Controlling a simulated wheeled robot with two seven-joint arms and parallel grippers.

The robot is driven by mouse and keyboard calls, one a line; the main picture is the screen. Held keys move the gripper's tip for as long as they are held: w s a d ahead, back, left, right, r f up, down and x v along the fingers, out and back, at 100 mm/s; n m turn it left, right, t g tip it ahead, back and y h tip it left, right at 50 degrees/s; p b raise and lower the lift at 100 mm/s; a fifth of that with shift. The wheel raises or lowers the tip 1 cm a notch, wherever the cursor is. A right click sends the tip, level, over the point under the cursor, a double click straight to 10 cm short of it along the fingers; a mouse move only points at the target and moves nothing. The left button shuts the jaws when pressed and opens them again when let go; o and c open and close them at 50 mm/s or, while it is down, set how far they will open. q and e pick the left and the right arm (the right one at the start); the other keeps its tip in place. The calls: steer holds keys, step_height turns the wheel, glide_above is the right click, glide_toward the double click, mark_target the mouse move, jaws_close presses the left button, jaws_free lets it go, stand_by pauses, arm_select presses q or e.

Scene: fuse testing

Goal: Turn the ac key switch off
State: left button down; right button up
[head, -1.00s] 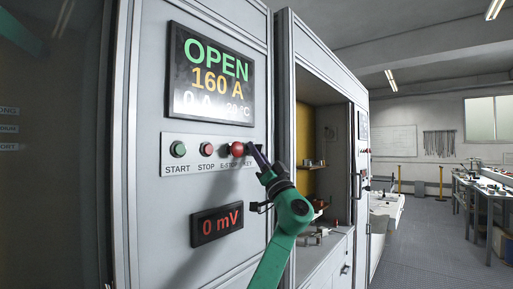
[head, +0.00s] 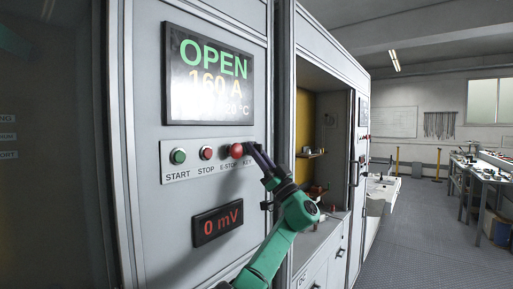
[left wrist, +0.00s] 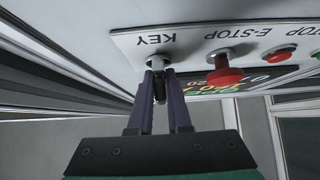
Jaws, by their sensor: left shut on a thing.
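The KEY switch (left wrist: 160,57) is at the end of the button strip, with its metal collar showing upside down in the left wrist view. My left gripper (left wrist: 160,80) is shut on the dark key that sticks out of the collar, one finger on each side. In the head view the left gripper (head: 254,151) reaches the KEY position from the lower right and hides most of the key. The key's exact angle is hard to tell. My right gripper is not in view.
The red E-STOP knob (head: 236,150) is close beside the gripper, with the red STOP (head: 206,153) and green START (head: 178,156) buttons farther left. The display (head: 209,80) reads OPEN and 160 A. An open cabinet bay (head: 322,150) lies to the right.

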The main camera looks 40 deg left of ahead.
arm_select(q)
steer(key=shift+f, duration=0.15)
steer(key=c, duration=0.9)
jaws_free()
steer(key=shift+a, duration=0.15)
steer(key=shift+o, duration=0.2)
steer(key=b+v, duration=0.6)
steer(key=v, duration=0.8)
steer(key=shift+d+f, duration=0.2)
